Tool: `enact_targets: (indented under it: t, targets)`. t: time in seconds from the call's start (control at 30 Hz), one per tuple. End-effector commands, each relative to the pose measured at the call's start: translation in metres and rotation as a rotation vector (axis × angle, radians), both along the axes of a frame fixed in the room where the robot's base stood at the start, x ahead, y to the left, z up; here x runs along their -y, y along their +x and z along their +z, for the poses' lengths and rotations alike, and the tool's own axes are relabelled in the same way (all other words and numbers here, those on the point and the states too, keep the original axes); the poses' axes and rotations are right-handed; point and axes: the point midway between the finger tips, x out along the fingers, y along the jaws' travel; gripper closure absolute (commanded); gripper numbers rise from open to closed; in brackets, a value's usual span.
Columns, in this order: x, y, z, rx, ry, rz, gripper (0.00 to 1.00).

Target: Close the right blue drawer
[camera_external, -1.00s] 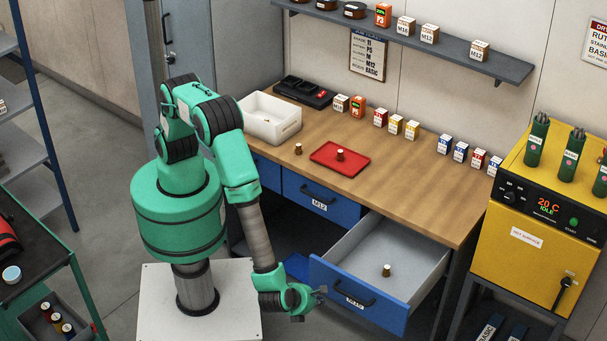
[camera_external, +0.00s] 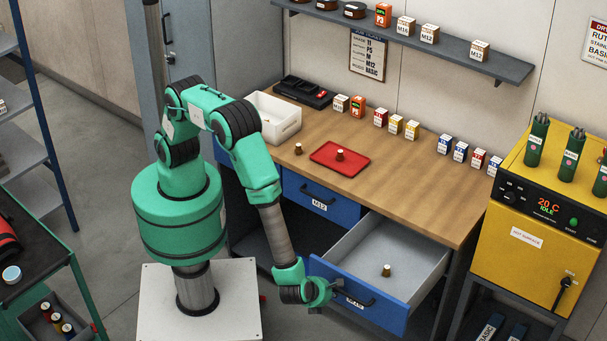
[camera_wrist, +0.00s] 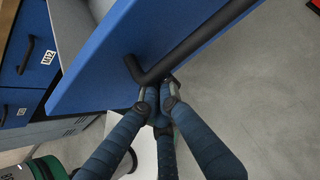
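The right blue drawer (camera_external: 398,316) is pulled out from under the bench. A small brown and gold cylinder (camera_external: 386,271) stands inside it. My gripper (camera_external: 330,290) is at the left end of the drawer's front, by its dark bar handle (camera_external: 366,301). In the wrist view the gripper fingers (camera_wrist: 160,98) point at the blue drawer front (camera_wrist: 130,50), close to the bent end of the handle (camera_wrist: 190,48). The fingertips are close together near the handle's post. I cannot tell whether they touch or grip it.
The M12 drawer (camera_external: 320,203) to the left is shut. The wooden bench top (camera_external: 420,185) above holds a red tray (camera_external: 325,164), a white bin (camera_external: 265,128) and small boxes. The yellow oven (camera_external: 520,250) stands to the right. Open floor lies before the drawer.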

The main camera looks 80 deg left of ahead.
Motion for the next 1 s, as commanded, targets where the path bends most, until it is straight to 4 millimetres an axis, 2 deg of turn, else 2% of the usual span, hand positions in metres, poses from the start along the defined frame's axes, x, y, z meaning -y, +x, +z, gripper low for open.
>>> enact_targets:
  t: [0.37, 0.57, 0.77, 1.0]
  targets:
    - [-0.003, 0.003, 0.0, 0.0, 0.0, 0.0, 1.0]
    - [-0.015, 0.016, 0.0, 0.0, -0.002, 0.003, 1.0]
    - [-0.042, 0.042, 0.001, 0.001, -0.001, 0.004, 1.0]
    - [-0.087, 0.086, 0.0, 0.001, 0.0, 0.006, 1.0]
